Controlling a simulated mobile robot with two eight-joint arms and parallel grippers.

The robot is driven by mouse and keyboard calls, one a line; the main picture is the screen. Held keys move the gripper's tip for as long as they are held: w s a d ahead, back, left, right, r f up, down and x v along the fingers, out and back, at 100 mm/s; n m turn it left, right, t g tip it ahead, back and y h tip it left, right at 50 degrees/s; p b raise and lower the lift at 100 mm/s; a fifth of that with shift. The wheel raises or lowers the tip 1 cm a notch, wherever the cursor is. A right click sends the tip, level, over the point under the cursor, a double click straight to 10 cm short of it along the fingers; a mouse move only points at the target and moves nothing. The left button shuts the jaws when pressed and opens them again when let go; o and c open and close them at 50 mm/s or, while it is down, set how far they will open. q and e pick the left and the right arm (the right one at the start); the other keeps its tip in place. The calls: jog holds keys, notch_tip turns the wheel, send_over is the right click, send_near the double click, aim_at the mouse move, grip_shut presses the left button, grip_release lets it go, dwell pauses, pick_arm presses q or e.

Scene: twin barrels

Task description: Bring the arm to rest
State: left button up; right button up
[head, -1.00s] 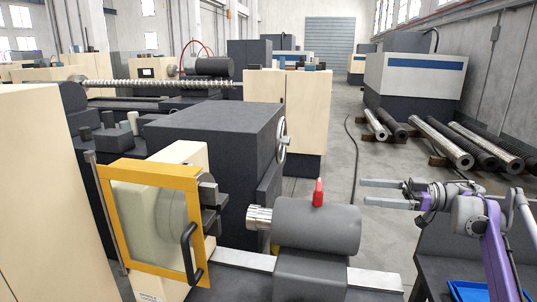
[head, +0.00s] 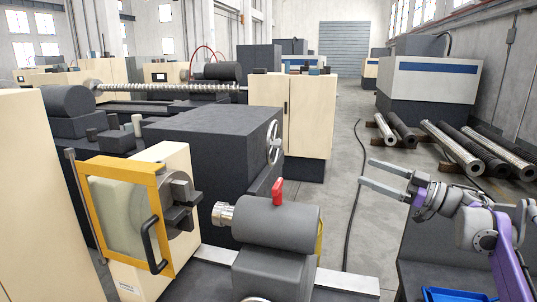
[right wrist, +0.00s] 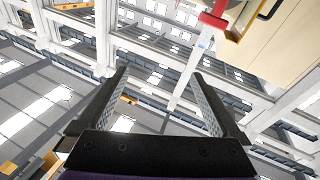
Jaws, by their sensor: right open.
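My right gripper (head: 372,176) is at the right of the head view, its two long grey fingers spread apart and pointing left, with nothing between them. It hangs in the air to the right of the grey cylindrical tailstock (head: 275,222) and clear of it. My purple right arm (head: 505,262) comes in from the right edge. My left gripper does not show.
A lathe with a yellow-framed guard (head: 163,218) and a red lever (head: 278,190) fills the front left. A blue tray (head: 455,296) lies at the bottom right. Steel bars (head: 452,148) lie on the floor behind my arm. The grey aisle floor (head: 345,135) is open.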

notch_tip(320, 180, up, 3)
jog(key=w+a+m+t+h, duration=0.2)
jog(key=m+t+h, duration=0.1)
jog(key=t, duration=0.3)
jog(key=s+d+f+m+h, duration=0.3)
jog(key=s+f+m+h, duration=0.75)
jog(key=h, duration=0.55)
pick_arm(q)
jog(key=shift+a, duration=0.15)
pick_arm(e)
jog(key=s+a+f+g, duration=0.3)
jog(key=s+f, duration=0.6)
jog(key=f, duration=0.1)
jog(key=s+a+f+g+y, duration=0.1)
jog(key=s+a+f+g, duration=0.2)
jog(key=s+f, duration=0.6)
jog(key=s+a+f+g+y, duration=0.1)
jog(key=s+a+f+g, duration=0.3)
jog(key=s+f, duration=0.4)
notch_tip(320, 180, down, 4)
jog(key=shift+s+f+g, duration=0.25)
jog(key=shift+s+g, duration=0.15)
jog(key=shift+g, duration=0.2)
jog(key=shift+c, duration=0.2)
